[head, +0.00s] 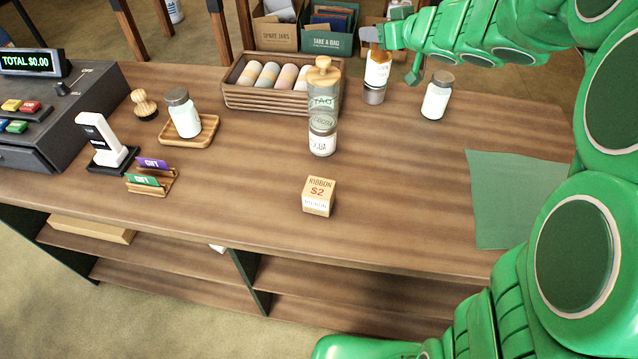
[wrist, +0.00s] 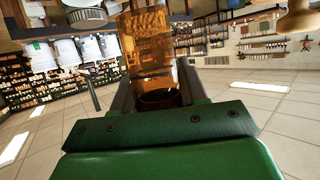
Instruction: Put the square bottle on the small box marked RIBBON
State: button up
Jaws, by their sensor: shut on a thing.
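My gripper (head: 388,42) is shut on an amber see-through bottle (head: 377,55) with a white label, above the back of the counter. The bottle also shows between the jaws in the wrist view (wrist: 150,50); its exact shape is hard to tell. A grey metal-like piece (head: 374,95) shows just under the label; I cannot tell if it belongs to the bottle or stands below. The small tan and white box marked RIBBON (head: 318,197) stands near the counter's front middle, to the lower left of my gripper. Its top looks bare.
A clear bottle with a wooden stopper (head: 323,85) overlaps a small jar (head: 322,140) behind the box. A white jar (head: 437,97) stands right of the held bottle. A slatted crate (head: 240,98) is at the back. A green mat (head: 515,200) lies right. Counter around the box is clear.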

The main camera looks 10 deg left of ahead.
jog(key=s+a+n+g+y, duration=0.2)
jog(key=s+a+n+g, duration=0.1)
jog(key=s, duration=0.4)
jog(key=s+a+n+g+y, duration=0.2)
jog(key=s+a+n+g, duration=0.15)
jog(key=s, duration=0.35)
jog(key=s+d+f+n+g, duration=0.2)
jog(key=s+n+g, duration=0.2)
jog(key=s, duration=0.9)
jog(key=s+d+f+n+g, duration=0.1)
jog(key=s+n+g, duration=0.3)
jog(key=s, duration=0.8)
send_over(311, 189)
jog(key=shift+m+g, duration=0.25)
jog(key=shift+g, duration=0.1)
jog(key=shift+f, duration=4.95)
jog(key=shift+a+f, duration=0.1)
jog(key=shift+f, duration=1.55)
jog(key=shift+f, duration=0.1)
